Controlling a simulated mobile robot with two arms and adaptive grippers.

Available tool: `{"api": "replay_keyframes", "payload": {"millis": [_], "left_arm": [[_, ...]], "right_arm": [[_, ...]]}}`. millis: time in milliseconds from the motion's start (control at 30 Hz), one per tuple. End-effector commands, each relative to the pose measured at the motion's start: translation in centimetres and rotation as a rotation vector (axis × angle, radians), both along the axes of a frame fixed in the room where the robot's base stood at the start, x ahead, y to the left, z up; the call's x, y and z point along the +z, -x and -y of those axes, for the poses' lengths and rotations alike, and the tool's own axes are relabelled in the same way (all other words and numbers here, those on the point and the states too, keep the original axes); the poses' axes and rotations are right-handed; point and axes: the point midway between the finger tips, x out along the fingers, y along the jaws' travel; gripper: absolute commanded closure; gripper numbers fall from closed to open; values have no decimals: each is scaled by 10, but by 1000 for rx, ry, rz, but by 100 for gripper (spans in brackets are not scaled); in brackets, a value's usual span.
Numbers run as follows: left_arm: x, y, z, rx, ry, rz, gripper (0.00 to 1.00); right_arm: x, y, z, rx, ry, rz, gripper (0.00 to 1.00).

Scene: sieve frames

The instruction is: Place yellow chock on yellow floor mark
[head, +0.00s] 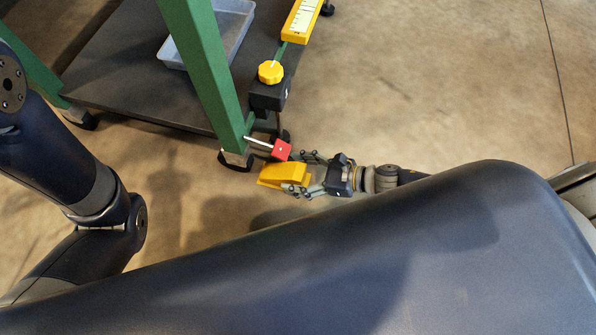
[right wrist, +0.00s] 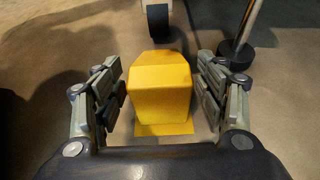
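The yellow chock (head: 280,174) sits low by the foot of a green frame leg in the head view. In the right wrist view the chock (right wrist: 160,92) is centred between the fingers. A flat yellow patch, which looks like the yellow floor mark (right wrist: 164,129), shows under its near edge; the rest of the patch is hidden by the chock. My right gripper (head: 299,173) is open around the chock, one finger on each side. The right wrist view shows a gap between the chock and each finger of the gripper (right wrist: 161,78). My left gripper is out of view; only the left arm shows.
A yellow knob (head: 270,72) is above. A dark shelf (head: 125,70) carries a clear tray (head: 237,8). The floor at the right is clear.

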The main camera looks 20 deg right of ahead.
Motion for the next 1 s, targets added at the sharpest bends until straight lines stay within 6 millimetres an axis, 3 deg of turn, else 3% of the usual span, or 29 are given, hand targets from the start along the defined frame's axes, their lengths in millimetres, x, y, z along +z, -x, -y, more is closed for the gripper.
{"api": "replay_keyframes", "payload": {"millis": [267, 800, 1000], "left_arm": [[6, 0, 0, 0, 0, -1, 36], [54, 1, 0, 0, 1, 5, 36], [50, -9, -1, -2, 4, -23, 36]], "right_arm": [[7, 0, 0, 1, 0, 0, 34], [46, 53, 78, -1, 1, -3, 34], [50, 62, 91, 0, -1, -1, 34]]}}
